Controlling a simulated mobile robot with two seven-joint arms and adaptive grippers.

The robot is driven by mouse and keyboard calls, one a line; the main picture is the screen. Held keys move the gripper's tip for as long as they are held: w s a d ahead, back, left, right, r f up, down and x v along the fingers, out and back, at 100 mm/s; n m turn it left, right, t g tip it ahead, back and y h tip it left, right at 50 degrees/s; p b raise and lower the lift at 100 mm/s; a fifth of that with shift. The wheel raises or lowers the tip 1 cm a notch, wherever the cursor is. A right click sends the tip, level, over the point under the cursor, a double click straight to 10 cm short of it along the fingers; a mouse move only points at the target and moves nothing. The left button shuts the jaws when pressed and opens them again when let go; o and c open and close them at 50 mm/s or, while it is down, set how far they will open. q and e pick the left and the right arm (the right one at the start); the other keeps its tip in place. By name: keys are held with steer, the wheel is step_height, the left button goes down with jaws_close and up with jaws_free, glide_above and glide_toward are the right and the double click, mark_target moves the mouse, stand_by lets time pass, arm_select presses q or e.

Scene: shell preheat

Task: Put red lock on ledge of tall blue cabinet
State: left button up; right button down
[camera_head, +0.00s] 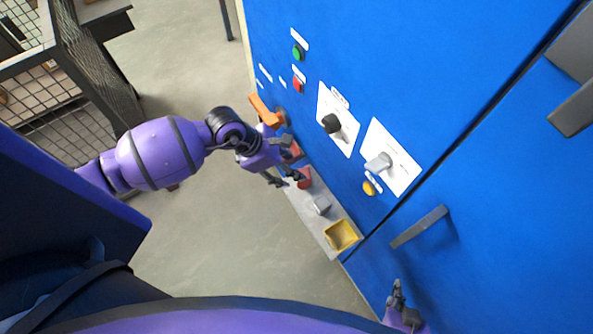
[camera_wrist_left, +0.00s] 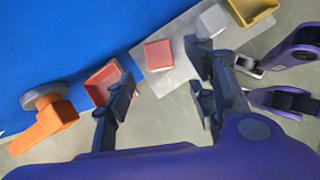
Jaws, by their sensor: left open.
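My left gripper (camera_head: 284,181) is open and empty, close to the lock. In the left wrist view its fingers (camera_wrist_left: 163,88) are spread, and the lock lies beyond the tips, apart from them. My right gripper (camera_head: 397,286) is low at the right beside the cabinet; its separated fingers show in the left wrist view (camera_wrist_left: 252,82).
Beside the lock are a grey block (camera_head: 322,205), a yellow tray (camera_head: 342,236) and a red tray (camera_wrist_left: 102,82). An orange handle (camera_head: 264,110) juts from the cabinet. A cabinet door handle (camera_head: 419,227) is nearby. A dark mesh rack (camera_head: 88,65) stands left; floor between is clear.

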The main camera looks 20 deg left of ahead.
arm_select(q)
steer(key=shift+v, duration=2.35)
steer(key=s+d+r+n+t+h, duration=0.2)
steer(key=d+r+n+t+h, duration=0.15)
steer(key=d+n, duration=0.3)
steer(key=s+d+r+n+t+h, duration=0.2)
steer(key=d+r+n+h, duration=0.15)
steer(key=d+n, duration=0.3)
steer(key=s+a+f+n+t+y, duration=0.1)
steer(key=a+f+n+t+y, duration=0.35)
steer(key=n, duration=0.75)
steer(key=s+a+f+n+t+y, duration=0.1)
steer(key=s+a+f+n+y, duration=0.3)
steer(key=a+n, duration=0.6)
steer(key=s+f+n+g+y, duration=0.3)
steer(key=s+f+n+g, duration=0.2)
steer(key=s+f+n, duration=0.5)
steer(key=s+a+n, duration=0.1)
steer(key=n, duration=0.1)
steer(key=shift+s+n+g+y, duration=0.3)
steer(key=shift+n+g+y, duration=0.05)
steer(key=shift+n+g, duration=0.05)
